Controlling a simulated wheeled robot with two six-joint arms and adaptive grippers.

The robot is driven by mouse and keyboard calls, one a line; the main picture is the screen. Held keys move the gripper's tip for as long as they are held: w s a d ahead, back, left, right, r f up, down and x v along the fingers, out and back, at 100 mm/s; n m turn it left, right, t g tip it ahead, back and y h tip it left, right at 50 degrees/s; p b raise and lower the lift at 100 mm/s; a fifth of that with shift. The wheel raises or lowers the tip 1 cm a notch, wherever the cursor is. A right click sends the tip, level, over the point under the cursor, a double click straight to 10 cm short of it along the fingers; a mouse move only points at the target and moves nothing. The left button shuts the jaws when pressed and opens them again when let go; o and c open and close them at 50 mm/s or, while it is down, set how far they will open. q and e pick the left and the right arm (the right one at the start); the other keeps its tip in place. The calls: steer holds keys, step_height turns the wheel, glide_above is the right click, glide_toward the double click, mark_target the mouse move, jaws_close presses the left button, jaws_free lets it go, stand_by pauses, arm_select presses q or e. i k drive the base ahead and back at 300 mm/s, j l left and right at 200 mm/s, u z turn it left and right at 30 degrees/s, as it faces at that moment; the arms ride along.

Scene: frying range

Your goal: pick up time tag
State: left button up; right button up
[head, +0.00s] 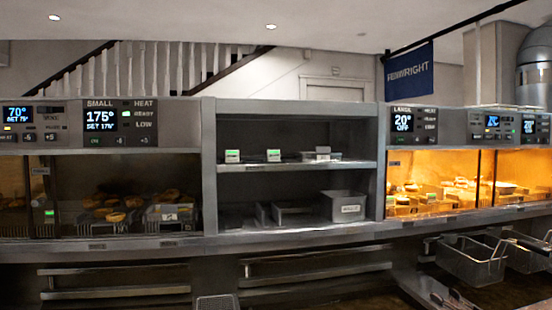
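Two small white tags with green tops stand on the upper shelf of the open middle rack; they look like time tags. One time tag (232,156) is at the shelf's left end, the other time tag (273,155) a little right of it. A similar green-lit tag (49,215) is in the left cabinet, and others show small in the lit right cabinet, one tag (432,198) near its front. Too small to read. Neither of my grippers is in view.
A small tray (322,155) sits right of the tags on the upper shelf (300,167). A metal bin (343,206) stands on the lower shelf. Wire fry baskets (472,262) hang at right. The left cabinet (100,238) holds food behind its front.

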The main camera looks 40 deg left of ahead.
mark_target(231, 156)
steer(key=u, duration=1.5)
